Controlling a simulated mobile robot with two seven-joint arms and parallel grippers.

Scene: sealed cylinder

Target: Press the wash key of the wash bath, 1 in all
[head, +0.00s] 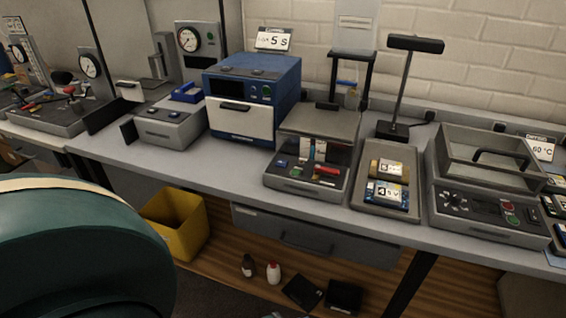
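A grey bath-like unit with a raised open-topped basin and a dark handle (487,160) stands at the right of the bench; it looks like the wash bath. The key markings are too small to read, so I cannot tell which is the wash key. Neither of my grippers shows in the head view.
Left of the bath are a tray (358,203) with labelled items, a grey unit with coloured controls (300,185) and a blue-and-white box (240,120). A black lamp (415,43) stands behind. A yellow bin (176,222) is below the bench. A large teal shape fills the lower left.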

